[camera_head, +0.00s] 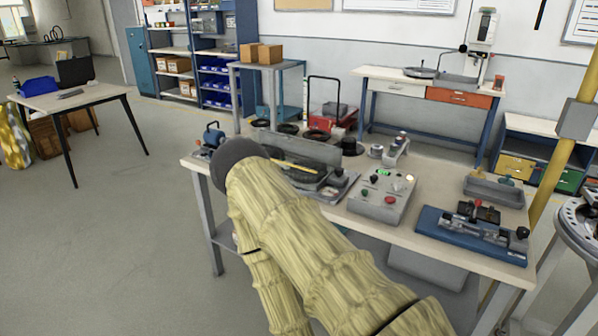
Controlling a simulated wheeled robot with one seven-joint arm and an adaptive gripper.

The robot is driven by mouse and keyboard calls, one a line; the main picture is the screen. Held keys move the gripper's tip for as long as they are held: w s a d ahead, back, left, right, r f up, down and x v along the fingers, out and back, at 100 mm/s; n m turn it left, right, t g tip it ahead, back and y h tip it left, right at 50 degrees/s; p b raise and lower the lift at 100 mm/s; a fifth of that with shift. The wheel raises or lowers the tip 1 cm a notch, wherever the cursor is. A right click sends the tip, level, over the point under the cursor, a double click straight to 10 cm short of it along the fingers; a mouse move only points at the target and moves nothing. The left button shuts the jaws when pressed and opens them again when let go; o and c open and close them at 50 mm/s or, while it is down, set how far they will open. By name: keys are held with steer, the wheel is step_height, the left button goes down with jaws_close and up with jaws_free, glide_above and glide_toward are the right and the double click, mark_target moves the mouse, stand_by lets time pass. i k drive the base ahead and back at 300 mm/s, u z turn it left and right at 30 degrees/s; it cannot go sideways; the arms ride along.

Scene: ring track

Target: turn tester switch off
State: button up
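The tester appears to be the light grey control box (378,207) on the workbench, right of my arm. Its sloped top carries a small lit green display (384,172), a red button (390,199), a green button (364,193) and a few small dark controls. Which of these is the switch, and its position, is too small to tell. My arm, in a yellowish sleeve, crosses the lower middle of the view and ends in a dark rounded part over the bench's left end. My gripper's fingers do not show.
The workbench (455,243) also holds a blue fixture (473,234) at right, a grey tray (494,190) behind it, and a dark device (300,172) partly behind my arm. A yellow post (552,180) stands at right. Open floor (130,230) lies left.

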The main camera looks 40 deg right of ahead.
mark_target(373, 178)
steer(key=u, duration=0.3)
steer(key=i, duration=1.05)
steer(key=z, duration=0.65)
